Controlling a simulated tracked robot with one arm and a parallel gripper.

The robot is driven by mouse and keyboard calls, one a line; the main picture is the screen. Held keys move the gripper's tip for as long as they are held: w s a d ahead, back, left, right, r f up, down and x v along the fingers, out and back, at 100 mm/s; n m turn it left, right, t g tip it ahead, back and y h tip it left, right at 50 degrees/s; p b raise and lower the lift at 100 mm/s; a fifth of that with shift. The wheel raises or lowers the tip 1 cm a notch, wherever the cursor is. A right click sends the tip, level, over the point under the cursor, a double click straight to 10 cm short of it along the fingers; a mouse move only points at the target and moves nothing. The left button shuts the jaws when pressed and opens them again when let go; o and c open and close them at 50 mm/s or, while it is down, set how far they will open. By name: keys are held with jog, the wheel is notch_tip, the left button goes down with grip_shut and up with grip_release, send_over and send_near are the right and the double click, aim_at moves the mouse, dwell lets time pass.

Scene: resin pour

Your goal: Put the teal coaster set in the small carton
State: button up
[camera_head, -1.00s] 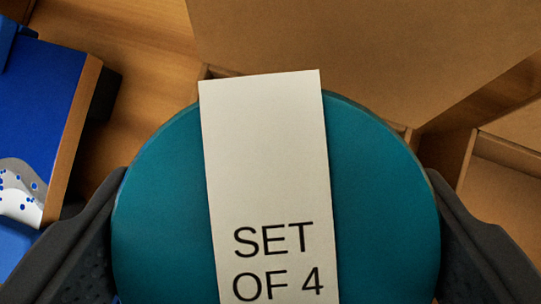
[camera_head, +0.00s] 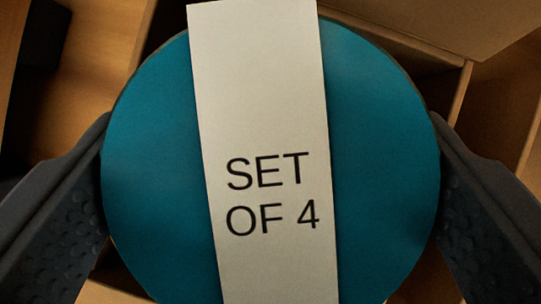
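The teal coaster set (camera_head: 380,150) is a round disc with a pale paper band reading "SET OF 4". It fills the middle of the view. My gripper (camera_head: 272,175) is shut on it, with one dark, dimpled finger at its left edge and the other at its right edge. Brown cardboard walls of an open carton (camera_head: 458,105) show behind the coaster set, at the upper left and on the right. The set appears over the carton's opening. It hides most of the inside, so I cannot tell how deep it is.
A cardboard flap (camera_head: 450,22) stands open at the top right. Another cardboard compartment lies at the right edge. Bare wooden table (camera_head: 85,75) shows at the upper left, beside a dark object (camera_head: 42,35) at the left edge.

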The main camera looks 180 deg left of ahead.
jog(key=o, duration=1.1)
jog(key=shift+o, duration=0.2)
jog(key=shift+r, duration=0.15)
jog(key=shift+r, duration=0.2)
jog(key=p+v, duration=0.1)
jog(key=v, duration=1.1)
jog(key=shift+r+p, duration=0.25)
jog(key=shift+p, duration=0.15)
jog(key=shift+r, duration=0.1)
